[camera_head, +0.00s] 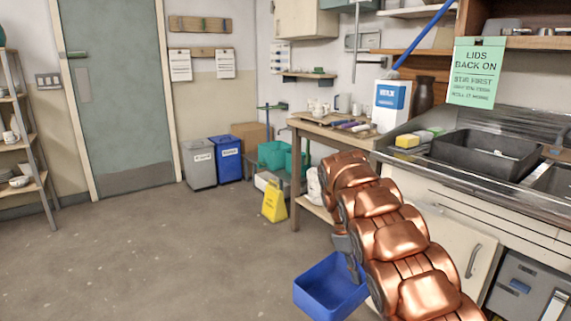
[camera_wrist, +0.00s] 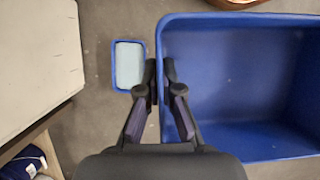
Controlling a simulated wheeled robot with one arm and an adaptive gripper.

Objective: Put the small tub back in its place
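A blue, open-topped rectangular tub (camera_head: 330,287) hangs above the floor at the lower middle of the head view, below my copper-coloured arm. In the wrist view the tub (camera_wrist: 245,85) fills the right side and looks empty. My gripper (camera_wrist: 159,75) is closed over its left wall, one finger on each side of the rim. In the head view my gripper is mostly hidden behind my arm. A small rectangular container (camera_wrist: 128,65) with a blue rim and pale blue inside shows lower down, left of the fingers. I cannot tell which one the task calls the small tub.
A wooden worktable (camera_head: 320,128) and sink counter (camera_head: 480,165) stand behind my arm. A yellow floor sign (camera_head: 274,201), a grey bin (camera_head: 199,164) and a blue bin (camera_head: 226,158) stand further back. Open floor (camera_head: 150,250) lies to the left.

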